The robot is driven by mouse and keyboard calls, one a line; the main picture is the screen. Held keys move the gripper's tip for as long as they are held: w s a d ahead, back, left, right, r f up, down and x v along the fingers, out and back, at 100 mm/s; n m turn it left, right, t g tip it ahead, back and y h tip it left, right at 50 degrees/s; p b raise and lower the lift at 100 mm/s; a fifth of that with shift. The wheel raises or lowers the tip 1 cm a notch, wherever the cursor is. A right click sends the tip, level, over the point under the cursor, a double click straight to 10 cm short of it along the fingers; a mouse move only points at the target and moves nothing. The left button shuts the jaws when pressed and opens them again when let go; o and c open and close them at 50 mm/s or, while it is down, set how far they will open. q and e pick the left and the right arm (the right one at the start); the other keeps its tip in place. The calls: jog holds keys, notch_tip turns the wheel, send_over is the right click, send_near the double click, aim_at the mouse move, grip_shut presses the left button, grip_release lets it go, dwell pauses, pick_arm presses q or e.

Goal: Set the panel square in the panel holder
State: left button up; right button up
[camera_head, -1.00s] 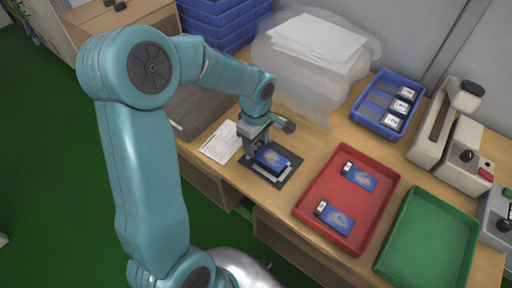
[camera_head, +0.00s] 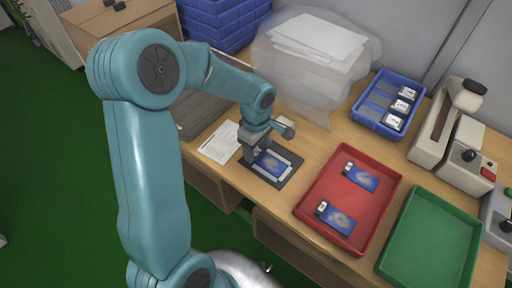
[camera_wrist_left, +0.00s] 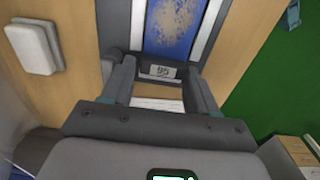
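The panel (camera_head: 269,163) is a flat blue slab with a tan patch and a dark end with a label reading 95. It lies level, as far as I can tell, between the pale rails of the panel holder (camera_head: 291,172), a dark plate on the table. In the left wrist view the panel (camera_wrist_left: 172,28) runs along between the holder's rails (camera_wrist_left: 209,28). My left gripper (camera_head: 252,157) is low over its labelled end. In the wrist view the left gripper's fingers (camera_wrist_left: 160,73) flank that end and appear to touch it. My right gripper is out of view.
A paper sheet (camera_head: 219,143) lies left of the holder. A red tray (camera_head: 318,187) with two panels is to the right, then an empty green tray (camera_head: 432,240). A blue bin (camera_head: 368,122) of panels and a beige machine (camera_head: 440,130) stand behind.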

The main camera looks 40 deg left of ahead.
pick_arm(q)
jog(key=shift+s+d+f, duration=0.2)
jog(key=shift+s+f, duration=0.2)
jog(key=shift+f, duration=0.05)
jog(key=shift+r+p, duration=0.35)
jog(key=shift+p, duration=0.15)
notch_tip(320, 180, up, 12)
jog(key=p, duration=0.1)
jog(key=shift+w+a+r, duration=0.15)
jog(key=shift+w+r, duration=0.05)
jog(key=shift+w, duration=0.05)
